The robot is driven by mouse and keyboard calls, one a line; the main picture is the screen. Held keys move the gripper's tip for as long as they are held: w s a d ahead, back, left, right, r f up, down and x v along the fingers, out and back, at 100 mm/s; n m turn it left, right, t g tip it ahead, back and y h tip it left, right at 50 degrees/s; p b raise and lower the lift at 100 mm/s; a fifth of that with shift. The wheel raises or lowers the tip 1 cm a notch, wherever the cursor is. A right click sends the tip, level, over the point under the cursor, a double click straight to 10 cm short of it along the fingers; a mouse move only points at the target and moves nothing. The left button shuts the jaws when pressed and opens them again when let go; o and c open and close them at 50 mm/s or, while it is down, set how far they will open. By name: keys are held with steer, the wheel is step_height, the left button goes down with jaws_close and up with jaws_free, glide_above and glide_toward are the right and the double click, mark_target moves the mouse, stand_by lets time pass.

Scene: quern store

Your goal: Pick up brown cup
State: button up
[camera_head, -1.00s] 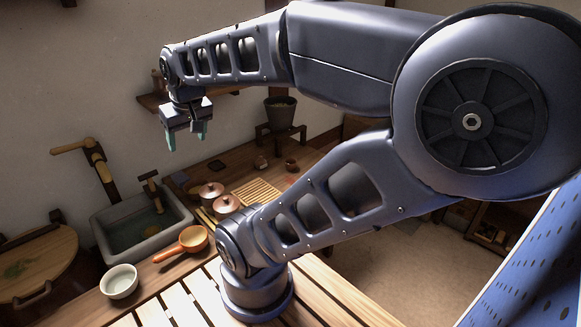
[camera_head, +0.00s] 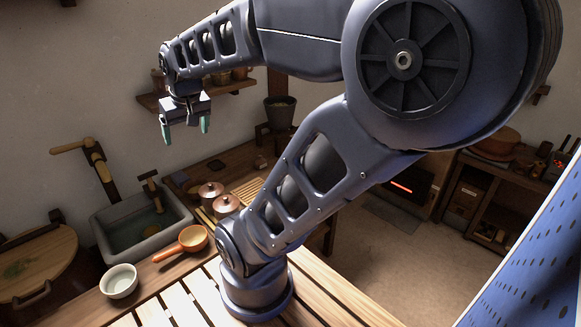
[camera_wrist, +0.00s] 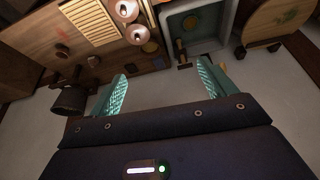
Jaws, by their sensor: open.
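My gripper (camera_head: 186,129) is open and empty, high above the counter near the wall, with teal fingers pointing down. Its spread fingers also show in the wrist view (camera_wrist: 162,76). A small brown item (camera_head: 261,162) sits at the counter's far end, well to the right of and below my gripper. In the wrist view two small brown things lie at the left, a cup-like one (camera_wrist: 62,50) and another (camera_wrist: 94,62). They are too small to tell surely which is the brown cup. My arm hides part of that counter end in the head view.
Two lidded pots (camera_head: 211,193), a slatted board (camera_wrist: 90,20), a sink (camera_head: 140,227), an orange pan (camera_head: 193,239) and a white bowl (camera_head: 119,281) occupy the counter. A dark planter (camera_head: 280,111) stands behind. A wall shelf (camera_head: 213,89) is close to my gripper.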

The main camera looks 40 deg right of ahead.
steer(key=w+d+f+m+h, duration=0.1)
steer(key=w+d+f+m, duration=0.25)
steer(key=w+d, duration=0.85)
steer(key=w+d+f+m, duration=0.1)
steer(key=w+d+f, duration=0.3)
steer(key=d, duration=0.3)
steer(key=w+d+f+m, duration=0.2)
steer(key=w+d+f, duration=0.2)
steer(key=d, duration=0.2)
steer(key=s+d+f+m+g+h, duration=0.1)
steer(key=s+d+f+m, duration=0.1)
steer(key=d+f, duration=1.1)
steer(key=s+d+f+m+g+h, duration=0.1)
steer(key=d+f+m, duration=0.1)
steer(key=d+f, duration=1.1)
steer(key=shift+w+d+f, duration=0.35)
steer(key=shift+d+f, duration=0.5)
steer(key=shift+f, duration=0.45)
steer(key=shift+w+d+f, duration=0.35)
steer(key=shift+d+f, duration=0.55)
steer(key=shift+f, duration=0.35)
steer(key=shift+w+d+f, duration=0.35)
steer(key=shift+d+f, duration=0.5)
steer(key=shift+f, duration=0.45)
steer(key=shift+h, duration=0.3)
steer(key=c, duration=1.1)
steer(key=shift+r, duration=0.15)
